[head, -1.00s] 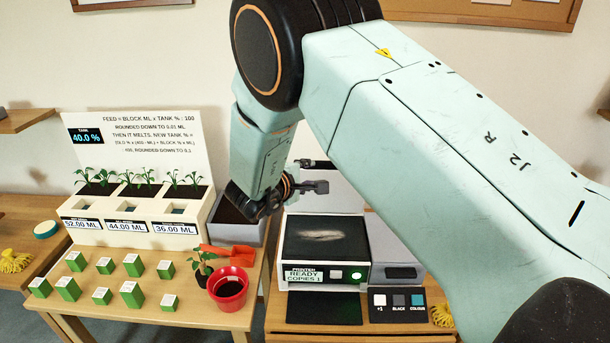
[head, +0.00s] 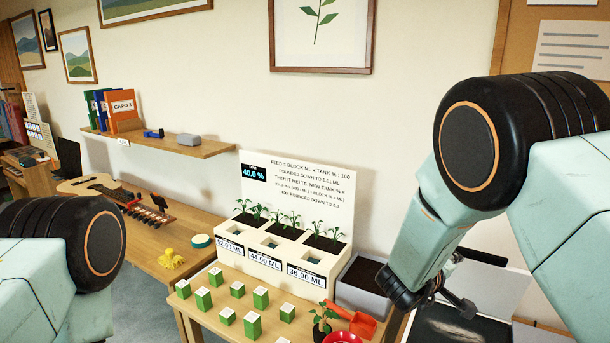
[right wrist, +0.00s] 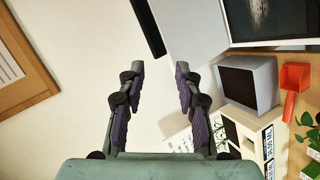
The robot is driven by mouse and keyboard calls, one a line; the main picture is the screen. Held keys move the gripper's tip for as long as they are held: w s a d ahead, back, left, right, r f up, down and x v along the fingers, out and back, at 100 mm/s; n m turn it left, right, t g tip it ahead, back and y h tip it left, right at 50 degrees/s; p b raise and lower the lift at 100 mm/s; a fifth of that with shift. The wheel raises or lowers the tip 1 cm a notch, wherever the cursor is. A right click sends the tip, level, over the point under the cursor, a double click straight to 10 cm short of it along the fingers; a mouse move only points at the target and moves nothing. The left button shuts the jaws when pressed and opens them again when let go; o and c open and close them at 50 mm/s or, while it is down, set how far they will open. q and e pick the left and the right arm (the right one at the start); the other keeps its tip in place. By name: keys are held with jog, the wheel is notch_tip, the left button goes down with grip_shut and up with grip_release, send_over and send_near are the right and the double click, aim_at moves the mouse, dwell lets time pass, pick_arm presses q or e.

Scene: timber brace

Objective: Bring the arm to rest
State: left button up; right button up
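My right arm comes in from the right of the head view, bent at a large black joint. Its gripper (head: 458,296) hangs beside the grey bin and close to the printer (head: 455,328) at the lower right. The right wrist view shows this gripper (right wrist: 160,85) open, with two purple-padded fingers apart and nothing between them. Part of my left arm shows at the lower left of the head view. My left gripper is outside the picture.
A white planter (head: 285,255) with seedlings stands on a wooden table, with several green-and-white blocks in front. A guitar (head: 90,187) lies on the left bench.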

jog(key=s+a+f+m+g+y+b, duration=0.2)
jog(key=s+a+f+m+y+b, duration=0.3)
jog(key=s+f, duration=0.9)
jog(key=s+a+f+g+y+b, duration=0.1)
jog(key=s+f+g+y+b, duration=0.15)
jog(key=s+f+b, duration=1.05)
jog(key=s+a+f+g+y+b, duration=0.2)
jog(key=s+a+f+g+b, duration=0.1)
jog(key=s+f, duration=1.3)
jog(key=shift+s+f+g+y, duration=0.35)
jog(key=shift+s+f+g, duration=0.05)
jog(key=shift+f+g, duration=0.5)
jog(key=shift+s+d, duration=0.1)
jog(key=shift+d, duration=0.1)
